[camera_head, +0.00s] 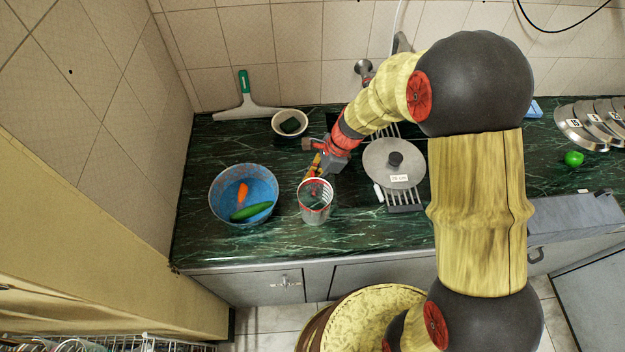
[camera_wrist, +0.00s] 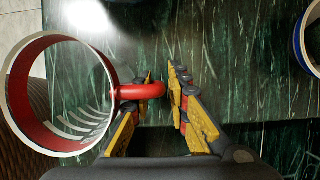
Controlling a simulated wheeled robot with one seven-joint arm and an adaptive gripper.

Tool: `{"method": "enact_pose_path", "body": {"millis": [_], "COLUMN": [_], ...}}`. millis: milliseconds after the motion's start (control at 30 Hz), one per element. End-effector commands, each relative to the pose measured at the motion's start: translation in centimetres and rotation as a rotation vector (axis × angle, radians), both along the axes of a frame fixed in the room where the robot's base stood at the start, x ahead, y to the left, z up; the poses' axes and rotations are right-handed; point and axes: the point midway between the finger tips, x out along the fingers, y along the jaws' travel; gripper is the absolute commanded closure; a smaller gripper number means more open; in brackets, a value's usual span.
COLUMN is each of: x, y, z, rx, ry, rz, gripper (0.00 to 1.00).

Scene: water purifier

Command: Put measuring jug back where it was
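The measuring jug (camera_head: 315,201) is a clear, striped cup with a red rim, upright over the front left part of the counter. In the wrist view its open mouth and red inside (camera_wrist: 55,95) fill the left side, with a red handle (camera_wrist: 142,91) pointing right. My gripper (camera_head: 316,168) is at the handle side of the jug. In the wrist view the yellow and black fingers of my gripper (camera_wrist: 162,80) stand on either side of the handle's outer end, with a narrow gap between the tips. Firm contact and clearance under the jug cannot be told.
A blue bowl (camera_head: 226,187) with a carrot and cucumber stands left of the jug. A small white bowl (camera_head: 279,128) and a squeegee (camera_head: 244,108) are behind. A grey lid (camera_head: 378,158) lies on a rack (camera_head: 404,199) to the right. Bare counter (camera_head: 262,245) lies in front.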

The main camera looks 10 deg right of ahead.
Motion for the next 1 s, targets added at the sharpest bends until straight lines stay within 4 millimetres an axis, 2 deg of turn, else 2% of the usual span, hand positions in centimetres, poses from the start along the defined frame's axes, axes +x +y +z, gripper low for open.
{"method": "enact_pose_path", "body": {"millis": [100,467,567,1000], "x": [0.0,0.0,0.0,-0.1], "y": [0.0,0.0,-0.4,-3.7], "z": [0.0,0.5,1.7,9.6], "rx": [0.0,0.0,0.001,0.0], "ry": [0.0,0.0,-0.001,-0.002], "rz": [0.0,0.001,0.0,-0.001], "gripper": [0.74,0.74,0.74,0.74]}}
